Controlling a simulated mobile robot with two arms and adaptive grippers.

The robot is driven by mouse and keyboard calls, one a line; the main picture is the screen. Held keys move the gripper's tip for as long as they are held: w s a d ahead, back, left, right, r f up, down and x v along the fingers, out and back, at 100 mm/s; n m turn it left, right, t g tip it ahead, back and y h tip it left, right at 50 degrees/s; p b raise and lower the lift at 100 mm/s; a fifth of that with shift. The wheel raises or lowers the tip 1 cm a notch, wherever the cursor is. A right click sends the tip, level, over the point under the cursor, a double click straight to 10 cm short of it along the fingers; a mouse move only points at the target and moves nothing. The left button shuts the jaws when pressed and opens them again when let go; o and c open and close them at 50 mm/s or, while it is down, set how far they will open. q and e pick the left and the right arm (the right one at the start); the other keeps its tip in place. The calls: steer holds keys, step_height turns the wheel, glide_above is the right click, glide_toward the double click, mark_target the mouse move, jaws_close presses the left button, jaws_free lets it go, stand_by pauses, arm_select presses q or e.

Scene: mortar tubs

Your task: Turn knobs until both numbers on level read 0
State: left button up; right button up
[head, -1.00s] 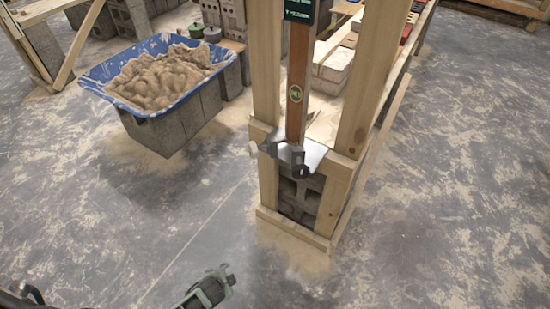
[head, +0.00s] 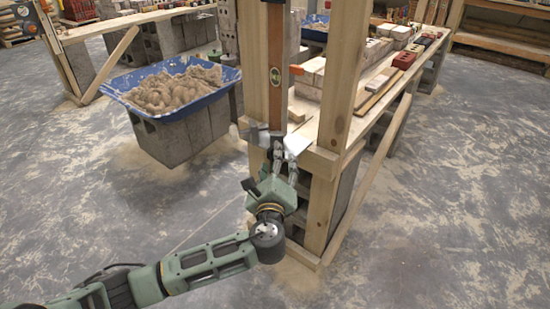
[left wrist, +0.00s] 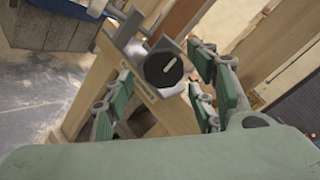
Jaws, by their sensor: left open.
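The brown wooden level (head: 276,85) stands upright between two timber posts in the head view, with a yellow-green vial on it. Its number display is above the frame, so no numbers show. A black round knob (left wrist: 163,69) with a pale pointer line sits at the level's foot in the left wrist view. My left gripper (head: 281,158) is open at the metal bracket (head: 299,145). Its fingers lie on either side of the knob in the left wrist view. I cannot tell whether they touch it. My right gripper is not in view.
A blue mortar tub (head: 205,101) stands on grey blocks to the left. A bench (head: 385,92) with bricks runs back to the right. The floor around is open.

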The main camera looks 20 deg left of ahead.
arm_select(q)
steer(key=shift+x, duration=2)
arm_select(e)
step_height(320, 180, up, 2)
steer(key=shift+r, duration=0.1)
arm_select(q)
steer(key=shift+d+f, duration=0.1)
steer(key=c, duration=1.1)
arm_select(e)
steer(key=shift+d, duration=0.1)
